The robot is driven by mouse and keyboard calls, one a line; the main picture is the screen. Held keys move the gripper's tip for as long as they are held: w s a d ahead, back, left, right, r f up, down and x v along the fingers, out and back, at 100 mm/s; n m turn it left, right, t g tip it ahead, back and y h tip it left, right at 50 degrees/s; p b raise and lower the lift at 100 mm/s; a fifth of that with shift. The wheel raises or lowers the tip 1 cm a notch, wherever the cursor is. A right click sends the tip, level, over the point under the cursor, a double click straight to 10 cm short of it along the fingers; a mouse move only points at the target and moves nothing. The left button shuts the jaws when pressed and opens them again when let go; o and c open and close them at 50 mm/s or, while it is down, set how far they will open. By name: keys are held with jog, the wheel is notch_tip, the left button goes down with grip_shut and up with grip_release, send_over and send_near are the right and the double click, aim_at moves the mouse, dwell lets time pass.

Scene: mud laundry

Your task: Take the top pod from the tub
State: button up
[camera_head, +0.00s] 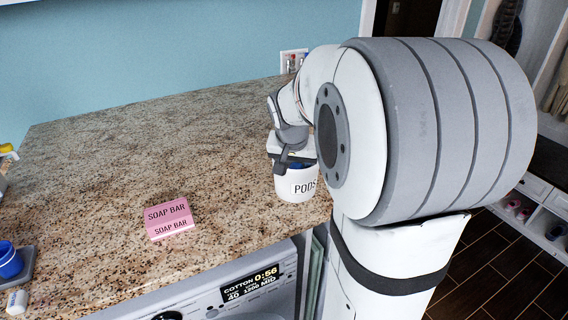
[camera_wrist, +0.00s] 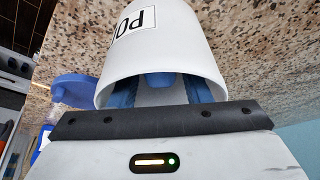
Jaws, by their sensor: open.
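The white tub (camera_head: 293,185) labelled PODS stands upright on the counter, partly behind my arm. In the wrist view the tub (camera_wrist: 170,45) fills the upper middle, its opening facing my gripper. Blue pods (camera_wrist: 158,80) show inside its mouth, but which lies on top is hard to tell. My gripper (camera_head: 283,158) is right at the tub's rim, above its opening. It is open, with no pod seen held. Its fingertips are mostly hidden at or inside the tub mouth, so I cannot tell whether they touch a pod.
A pink soap bar box (camera_head: 168,218) lies on the speckled counter (camera_head: 130,150), left of the tub. A blue cup (camera_head: 9,262) stands at the far left. A washing machine (camera_head: 225,292) is below the front edge. The counter behind the soap is clear.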

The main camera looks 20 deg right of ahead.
jog(key=shift+c, duration=0.5)
jog(key=c, duration=0.6)
jog(key=shift+c, duration=0.2)
